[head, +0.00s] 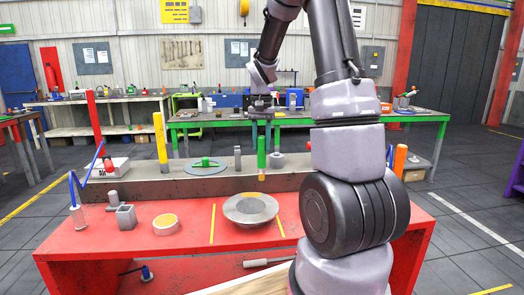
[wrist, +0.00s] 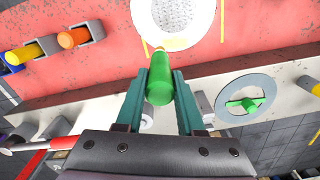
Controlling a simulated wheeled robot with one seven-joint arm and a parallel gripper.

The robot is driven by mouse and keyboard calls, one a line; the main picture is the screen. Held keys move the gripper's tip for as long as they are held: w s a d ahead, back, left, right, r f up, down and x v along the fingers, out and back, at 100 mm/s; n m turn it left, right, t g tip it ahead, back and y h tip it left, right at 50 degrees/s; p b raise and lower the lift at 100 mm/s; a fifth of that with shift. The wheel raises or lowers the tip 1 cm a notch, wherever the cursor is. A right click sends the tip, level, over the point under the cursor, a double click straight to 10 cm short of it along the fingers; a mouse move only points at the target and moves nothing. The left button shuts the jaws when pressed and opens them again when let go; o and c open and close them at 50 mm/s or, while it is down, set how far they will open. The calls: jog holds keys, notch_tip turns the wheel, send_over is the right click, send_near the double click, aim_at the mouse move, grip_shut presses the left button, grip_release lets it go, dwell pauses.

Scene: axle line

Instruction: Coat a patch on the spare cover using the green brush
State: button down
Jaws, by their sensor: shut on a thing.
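My gripper (head: 262,108) is shut on the green brush (head: 261,152), which hangs handle up with an orange tip downward. The wrist view also shows the green brush (wrist: 160,82) between the fingers (wrist: 160,90). A round grey cover (head: 250,208) lies on the red bench between two yellow lines; I take it as the spare cover. In the wrist view the cover (wrist: 172,15) has a pale speckled middle and a yellowish near edge by the tip.
On the grey ledge behind are a flat ring with a green handle (head: 206,164), a yellow cylinder (head: 160,142) and small grey parts. A grey square holder (head: 126,217) and a blue bent lamp-like piece (head: 76,192) stand at the left. Clear red surface (head: 200,250) lies in front.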

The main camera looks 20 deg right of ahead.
jog(key=shift+r, duration=1.05)
